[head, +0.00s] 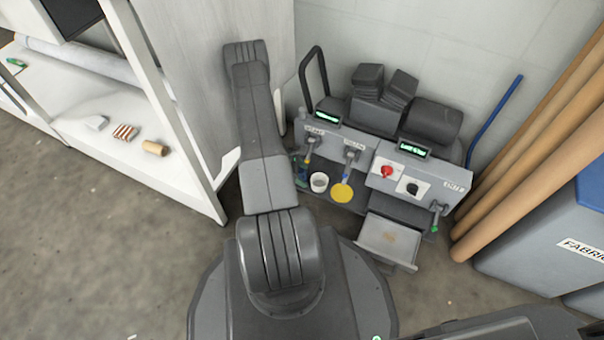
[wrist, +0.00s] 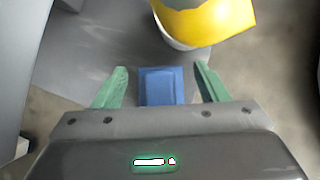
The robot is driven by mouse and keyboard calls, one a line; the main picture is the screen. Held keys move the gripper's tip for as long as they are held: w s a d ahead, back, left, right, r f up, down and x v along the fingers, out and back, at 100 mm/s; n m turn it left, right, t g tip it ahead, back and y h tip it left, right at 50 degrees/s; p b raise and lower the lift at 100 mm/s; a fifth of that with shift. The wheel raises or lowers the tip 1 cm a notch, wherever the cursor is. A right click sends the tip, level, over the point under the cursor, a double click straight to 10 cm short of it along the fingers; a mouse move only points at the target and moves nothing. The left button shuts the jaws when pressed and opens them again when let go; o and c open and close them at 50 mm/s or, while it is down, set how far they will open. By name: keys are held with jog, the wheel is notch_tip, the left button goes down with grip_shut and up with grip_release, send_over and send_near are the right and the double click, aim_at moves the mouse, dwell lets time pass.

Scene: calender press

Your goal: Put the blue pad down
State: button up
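In the wrist view my gripper (wrist: 162,72) has its two green fingers spread apart. The blue pad (wrist: 162,86) sits between them, with a visible gap on each side, so neither finger appears to touch it. A grey surface (wrist: 110,48) shows beyond and below the pad. I cannot tell whether the pad rests on that surface. In the head view my arm covers part of the scene, and I cannot make out the pad or my fingertips clearly.
A yellow object (wrist: 208,18) with a white edge is close ahead of my gripper. The grey press (head: 375,165) has a red knob (head: 387,172), a white cup (head: 319,182) and a yellow disc (head: 342,192). Tan rolls (head: 530,150) lean at right; a white shelf (head: 110,125) stands left.

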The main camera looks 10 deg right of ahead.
jog(key=shift+r, duration=0.25)
jog(key=p+v, duration=0.4)
jog(key=v, duration=0.7)
jog(key=shift+a+r, duration=0.3)
jog(key=b+x, duration=0.4)
jog(key=x, duration=0.9)
jog(key=shift+w+a, duration=0.1)
jog(key=shift+a, duration=0.05)
jog(key=shift+a+r+p, duration=0.15)
jog(key=shift+r+p, duration=0.3)
jog(key=shift+r, duration=0.25)
jog(key=shift+s+a, duration=0.1)
jog(key=shift+s, duration=0.15)
jog(key=shift+r, duration=0.1)
